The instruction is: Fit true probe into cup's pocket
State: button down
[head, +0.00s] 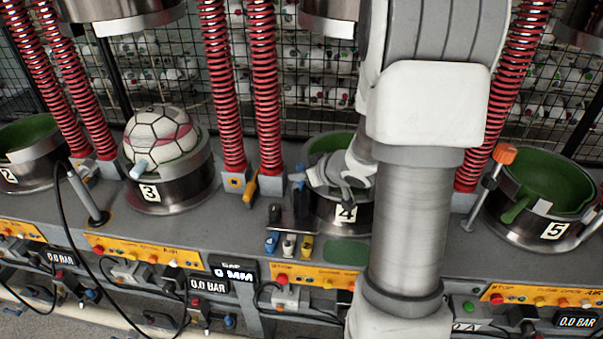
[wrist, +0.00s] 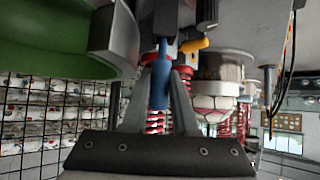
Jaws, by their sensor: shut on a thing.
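My gripper (wrist: 165,75) is shut on a slim blue-handled piece (wrist: 160,85), which appears to be a probe, with a dark end beyond the fingers. In the head view, my gripper (head: 328,180) is at the near-left rim of cup 4 (head: 325,213), partly hidden by my arm. Cup 4's green lining also shows in the wrist view (wrist: 45,42), beside the held piece. Blue (head: 271,243), white (head: 289,245) and yellow (head: 306,247) pieces stand in front of cup 4. I cannot make out the pocket or which probe is true.
A ball (head: 158,137) sits in cup 3 (head: 170,185). Cup 5 (head: 535,185) is empty, with an orange-topped post (head: 490,185) beside it. Red springs (head: 265,90) and a yellow lever (head: 250,187) stand left of cup 4. Control panels (head: 145,251) line the front.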

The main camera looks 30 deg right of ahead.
jog(key=shift+f, duration=0.4)
jog(key=shift+f+b, duration=0.15)
jog(key=shift+b, duration=0.15)
jog(key=shift+f+b, duration=0.3)
jog(key=shift+f, duration=0.2)
jog(key=c, duration=0.6)
grip_release()
jog(key=shift+d+r, duration=0.1)
jog(key=shift+s+r, duration=0.1)
jog(key=p+v, duration=0.5)
jog(key=v, duration=1.2)
jog(key=shift+s+a, duration=0.2)
jog(key=shift+a, duration=0.05)
